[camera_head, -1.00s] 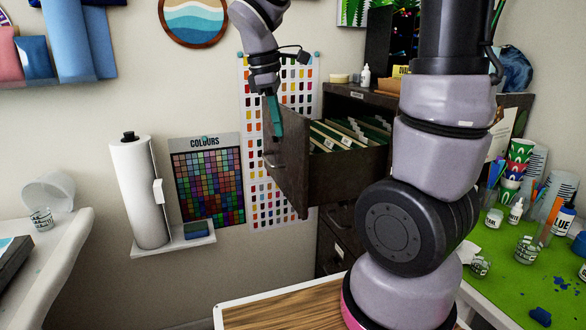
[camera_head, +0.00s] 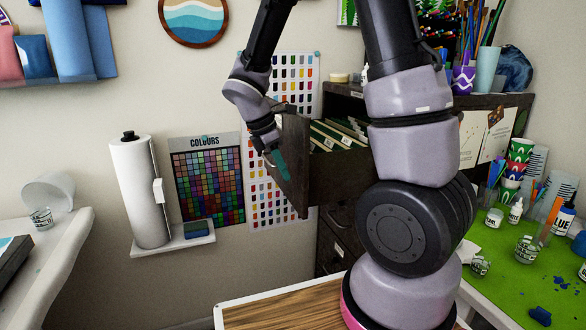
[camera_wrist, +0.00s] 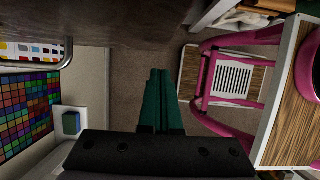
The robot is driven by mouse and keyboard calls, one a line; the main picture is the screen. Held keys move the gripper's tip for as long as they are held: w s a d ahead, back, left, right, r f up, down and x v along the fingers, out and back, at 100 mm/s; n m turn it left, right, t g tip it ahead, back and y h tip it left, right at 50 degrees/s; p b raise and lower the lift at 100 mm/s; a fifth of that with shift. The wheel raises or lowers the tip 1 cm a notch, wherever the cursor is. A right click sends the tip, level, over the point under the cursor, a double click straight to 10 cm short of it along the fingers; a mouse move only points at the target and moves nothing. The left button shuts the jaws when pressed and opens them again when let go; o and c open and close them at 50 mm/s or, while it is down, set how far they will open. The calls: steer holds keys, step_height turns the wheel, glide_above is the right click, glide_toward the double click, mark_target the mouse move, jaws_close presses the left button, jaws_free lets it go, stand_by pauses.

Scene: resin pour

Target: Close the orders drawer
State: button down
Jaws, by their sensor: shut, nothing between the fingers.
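The orders drawer (camera_head: 340,185) is a dark wooden drawer that stands pulled out of the dark cabinet (camera_head: 340,225), with green and cream hanging files (camera_head: 335,137) inside. My gripper (camera_head: 283,178) has teal fingers, which are together and empty. They point downward in front of the drawer's front panel (camera_head: 299,185). In the wrist view, the fingertips (camera_wrist: 161,73) lie near the dark wooden panel (camera_wrist: 150,25), with a metal handle (camera_wrist: 68,55) at its left. I cannot tell whether the fingers touch the panel. In the head view my wrist hides part of the panel.
A paper roll (camera_head: 138,190) stands on a small wall shelf (camera_head: 175,243) to the left. A green work mat (camera_head: 510,275) with cups and bottles lies at the right. More closed drawers (camera_head: 338,258) sit below. The space left of the open drawer is free.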

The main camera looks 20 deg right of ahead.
mark_target(367, 156)
steer(key=shift+d+r, duration=0.1)
steer(key=shift+d, duration=1.3)
steer(key=d, duration=2.3)
steer(key=shift+w, duration=0.4)
